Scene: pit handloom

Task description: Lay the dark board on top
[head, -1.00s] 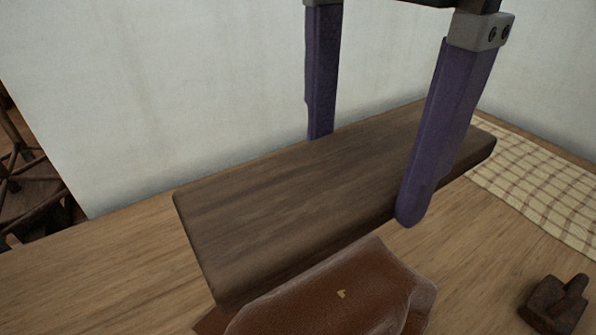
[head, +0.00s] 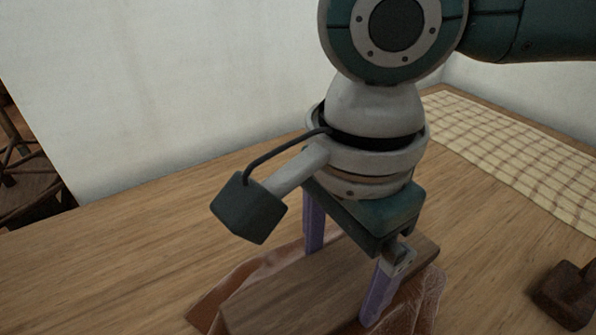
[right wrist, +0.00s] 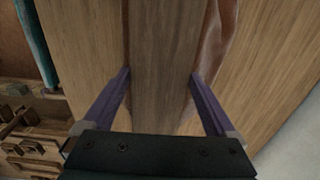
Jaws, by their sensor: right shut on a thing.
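The dark board (head: 292,291) is a flat brown wooden plank. It is low in the head view, over a reddish-brown leather-like piece (head: 250,270) on the table. My right gripper (head: 342,280) has its purple fingers on either side of the board and is shut on it. In the right wrist view the board (right wrist: 160,60) runs up between the two fingers, and the leather-like piece (right wrist: 213,45) shows along its right side. I cannot tell whether the board touches the piece. My left gripper is not in view.
The wooden table (head: 120,245) is clear at the left. A checked cloth (head: 520,150) lies at the back right. A small dark wooden object (head: 565,295) stands at the right edge. A pale wall (head: 200,90) rises behind the table.

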